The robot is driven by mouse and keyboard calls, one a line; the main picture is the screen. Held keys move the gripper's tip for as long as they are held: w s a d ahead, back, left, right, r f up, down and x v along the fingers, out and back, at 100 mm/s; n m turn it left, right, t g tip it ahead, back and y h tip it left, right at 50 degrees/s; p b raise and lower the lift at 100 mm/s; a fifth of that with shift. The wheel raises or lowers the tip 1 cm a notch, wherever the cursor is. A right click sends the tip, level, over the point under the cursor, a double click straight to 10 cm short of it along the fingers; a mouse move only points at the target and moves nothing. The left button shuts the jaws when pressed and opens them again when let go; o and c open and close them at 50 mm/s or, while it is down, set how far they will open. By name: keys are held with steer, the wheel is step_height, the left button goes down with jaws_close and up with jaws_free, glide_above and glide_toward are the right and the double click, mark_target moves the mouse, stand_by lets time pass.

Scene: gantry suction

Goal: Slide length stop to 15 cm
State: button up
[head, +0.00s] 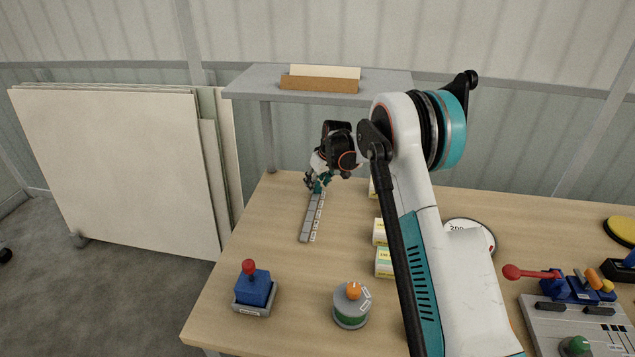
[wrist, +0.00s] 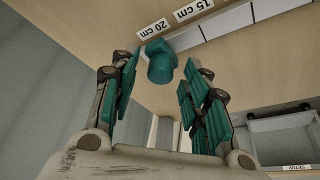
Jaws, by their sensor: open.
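The length stop (wrist: 162,65) is a teal block with a round knob. In the wrist view it sits at the end of the grey rail (wrist: 225,22), beside the label "20 cm" (wrist: 155,28). The label "15 cm" (wrist: 194,10) lies further along to the right. My gripper (wrist: 160,82) is open, with its teal finger pads on either side of the knob and a gap on both sides. In the head view my gripper (head: 316,184) is over the far end of the rail (head: 311,220); the stop cannot be told apart from the fingers there.
On the table (head: 280,205) stand a blue box with a red knob (head: 254,290), a round orange-topped button (head: 351,305) and yellow-white boxes (head: 384,263). A grey shelf (head: 240,88) rises behind. Table left of the rail is clear.

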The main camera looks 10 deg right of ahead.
jaws_close()
steer(key=shift+s+a, duration=0.3)
steer(key=shift+s, duration=0.5)
steer(key=shift+s+a, duration=0.35)
steer(key=shift+s, duration=0.45)
steer(key=shift+s+a, duration=0.3)
steer(key=shift+s, duration=0.5)
jaws_free()
steer(key=v, duration=0.7)
steer(key=shift+r, duration=0.25)
steer(key=shift+s+f, duration=0.1)
